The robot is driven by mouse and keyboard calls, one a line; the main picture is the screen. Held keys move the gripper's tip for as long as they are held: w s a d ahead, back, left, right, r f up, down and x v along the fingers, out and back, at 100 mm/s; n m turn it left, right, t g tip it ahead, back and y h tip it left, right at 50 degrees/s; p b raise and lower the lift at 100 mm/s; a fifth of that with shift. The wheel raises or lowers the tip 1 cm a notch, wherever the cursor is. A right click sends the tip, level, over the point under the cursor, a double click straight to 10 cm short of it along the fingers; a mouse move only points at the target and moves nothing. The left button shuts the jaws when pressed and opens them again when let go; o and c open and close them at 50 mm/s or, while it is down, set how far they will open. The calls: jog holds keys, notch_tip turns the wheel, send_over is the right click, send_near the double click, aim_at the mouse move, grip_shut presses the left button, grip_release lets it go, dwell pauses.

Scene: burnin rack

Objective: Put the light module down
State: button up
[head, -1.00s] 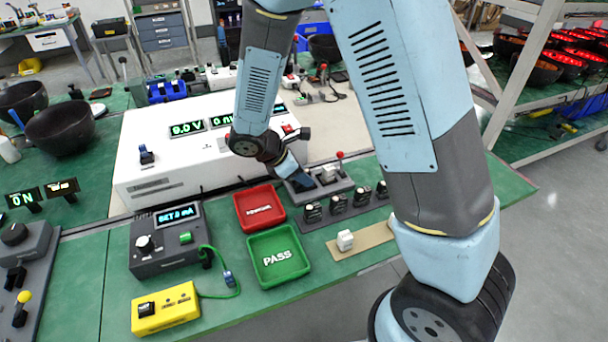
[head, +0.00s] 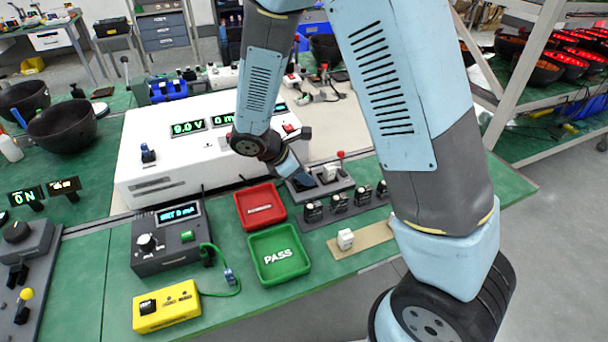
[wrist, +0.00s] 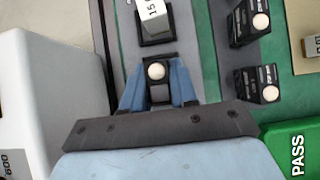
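The light module (wrist: 157,72) is a small black block with a round white dome, seen in the wrist view between the two blue fingers of my gripper (wrist: 158,88). The fingers press on its left and right sides. In the head view my gripper (head: 303,180) reaches down at the left end of a grey test fixture (head: 337,188); the module there is mostly hidden. In the wrist view the module is over the fixture's grey strip. I cannot tell whether its underside touches it. A white block (wrist: 152,12) sits in a dark socket just beyond.
A row of several black modules (head: 338,203) stands in front of the fixture. A red tray (head: 240,213) and a green PASS tray (head: 258,268) lie to the left. A white power supply (head: 165,180) stands behind. A white cube (head: 345,239) sits on a tan strip (head: 372,237).

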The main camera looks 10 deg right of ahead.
jog(key=v, duration=1.2)
jog(key=s+d+r+m+t+y, duration=0.1)
jog(key=s+d+r+m+y, duration=0.1)
jog(key=s+d+r+m, duration=0.3)
jog(key=s+d+r+m+t+y, duration=0.1)
jog(key=s+d+r+m+y, duration=0.1)
jog(key=s+d+r+m, duration=0.3)
jog(key=s+d+r+m+t+y, duration=0.1)
jog(key=s+d+r+m+y, duration=0.2)
jog(key=d+r+m, duration=0.7)
jog(key=shift+s+d+m+t, duration=0.15)
jog(key=shift+s+d+m, duration=0.15)
jog(key=shift+s+d, duration=0.45)
jog(key=shift+s+d+m+t, duration=0.15)
jog(key=shift+s+d+m, duration=0.15)
jog(key=shift+d, duration=0.85)
